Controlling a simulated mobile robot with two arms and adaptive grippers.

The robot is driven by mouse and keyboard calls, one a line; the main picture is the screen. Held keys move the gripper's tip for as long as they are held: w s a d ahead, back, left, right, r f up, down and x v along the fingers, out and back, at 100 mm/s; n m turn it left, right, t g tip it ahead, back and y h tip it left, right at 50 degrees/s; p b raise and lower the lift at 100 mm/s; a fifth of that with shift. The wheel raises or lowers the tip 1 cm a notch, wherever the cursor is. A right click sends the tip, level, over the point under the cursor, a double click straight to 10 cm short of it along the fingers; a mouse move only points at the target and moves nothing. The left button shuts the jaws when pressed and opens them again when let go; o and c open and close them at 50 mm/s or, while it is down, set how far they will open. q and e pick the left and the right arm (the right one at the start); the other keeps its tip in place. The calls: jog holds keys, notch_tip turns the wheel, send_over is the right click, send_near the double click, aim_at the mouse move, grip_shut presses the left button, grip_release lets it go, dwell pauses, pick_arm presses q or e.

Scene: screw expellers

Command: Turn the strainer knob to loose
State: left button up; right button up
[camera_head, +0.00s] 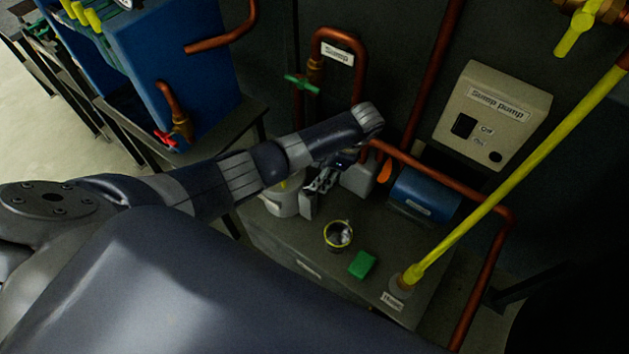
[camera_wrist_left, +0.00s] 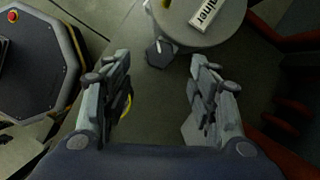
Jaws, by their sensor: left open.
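The strainer shows in the left wrist view as a round grey body (camera_wrist_left: 225,28) with a label ending in "ainer" at the top. A small dark grey knob (camera_wrist_left: 158,56) with a pale pointer stands beside it. My left gripper (camera_wrist_left: 161,78) is open, with its fingers on either side of the knob's line and nothing between them; whether they touch it I cannot tell. In the head view, the left gripper (camera_head: 322,182) is over the bench, beside the pale strainer body (camera_head: 283,205), which is partly hidden by my arm. The knob is hidden there. My right gripper is not in view.
On the bench (camera_head: 290,250) are a yellow-rimmed cup (camera_head: 338,236), a green sponge (camera_head: 362,264) and a blue cylinder (camera_head: 425,193). A yellow pipe (camera_head: 500,180) and copper pipes (camera_head: 440,175) run close by. The sump pump box (camera_head: 492,115) is at the back wall.

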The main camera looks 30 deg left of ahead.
pick_arm(q)
jog(key=v, duration=0.5)
jog(key=shift+s, duration=0.1)
jog(key=shift+f, duration=0.1)
